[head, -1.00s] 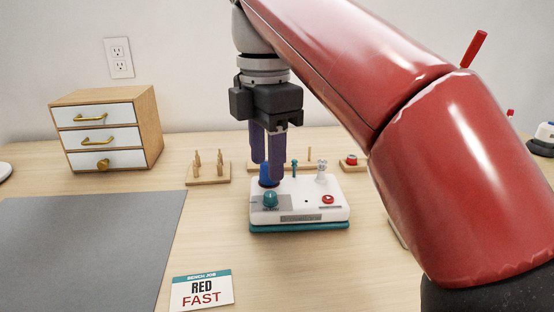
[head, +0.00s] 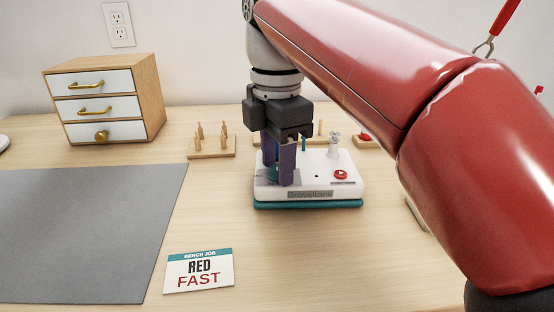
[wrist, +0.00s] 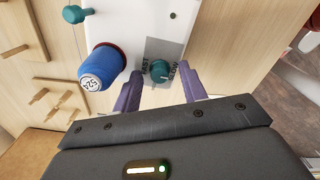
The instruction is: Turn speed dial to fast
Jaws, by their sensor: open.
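The white machine base (head: 330,190) with a teal underside stands on the table. Its teal speed dial (wrist: 160,70) shows in the wrist view on a grey panel, with small lettering on either side; one side appears to read FAST. My gripper (head: 279,180) is open and low over the front left of the base. In the wrist view its purple fingers (wrist: 162,88) stand on either side of the dial, with visible gaps. Fingers mostly hide the dial in the head view. The card (head: 199,271) reads BENCH JOB, RED, FAST.
A blue spool (wrist: 101,68) stands close beside the left finger in the wrist view. A red button (head: 341,174) and a silver post (head: 334,145) are on the base's right. A wooden peg rack (head: 211,148) and drawer unit (head: 103,98) stand behind; a grey mat (head: 80,230) lies left.

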